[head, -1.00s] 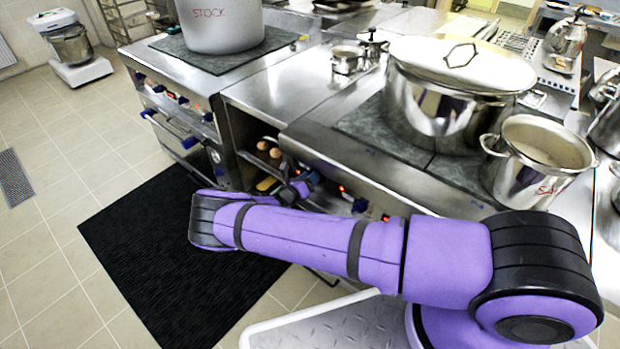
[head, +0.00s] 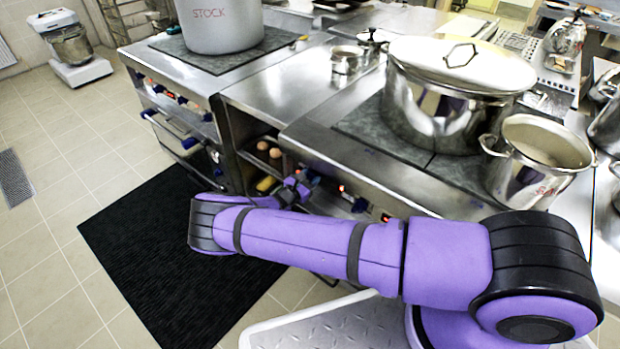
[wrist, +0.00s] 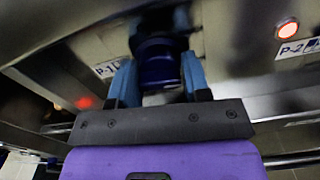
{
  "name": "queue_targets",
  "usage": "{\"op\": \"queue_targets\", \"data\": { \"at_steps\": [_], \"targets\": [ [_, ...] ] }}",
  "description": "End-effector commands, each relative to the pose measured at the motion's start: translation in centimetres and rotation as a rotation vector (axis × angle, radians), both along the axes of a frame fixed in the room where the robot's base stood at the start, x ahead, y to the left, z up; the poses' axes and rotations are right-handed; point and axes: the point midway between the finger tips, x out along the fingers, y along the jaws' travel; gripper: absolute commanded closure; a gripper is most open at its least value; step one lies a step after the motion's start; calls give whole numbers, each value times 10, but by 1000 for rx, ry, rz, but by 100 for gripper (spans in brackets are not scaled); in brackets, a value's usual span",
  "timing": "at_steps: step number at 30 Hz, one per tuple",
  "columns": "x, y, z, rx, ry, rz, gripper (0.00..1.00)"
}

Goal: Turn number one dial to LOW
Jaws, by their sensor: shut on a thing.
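The number one dial (wrist: 157,58) is a dark blue knob on the stove's metal front panel. The label P-1 (wrist: 105,70) sits at its left in the wrist view. My gripper (wrist: 160,80) has a blue finger on each side of the dial and is shut on it. In the head view my gripper (head: 304,180) is at the stove front, partly hidden behind my purple arm, and the dial cannot be made out there. The dial's pointer and any LOW mark cannot be read.
A lit red lamp and the label P-2 (wrist: 297,47) are to the right in the wrist view. Another blue dial (head: 359,205) is farther right along the panel. A lidded stockpot (head: 440,110) and an open pot (head: 530,165) stand on the stove. A black mat (head: 150,260) covers clear floor.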

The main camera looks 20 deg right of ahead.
Motion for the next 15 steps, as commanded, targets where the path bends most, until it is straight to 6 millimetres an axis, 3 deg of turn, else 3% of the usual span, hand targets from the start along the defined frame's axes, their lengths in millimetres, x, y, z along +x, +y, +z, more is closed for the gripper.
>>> {"op": "queue_targets", "data": {
  "at_steps": [15],
  "targets": [
    [-1, 1, -1, 115, -170, 1, 80]
  ]
}}
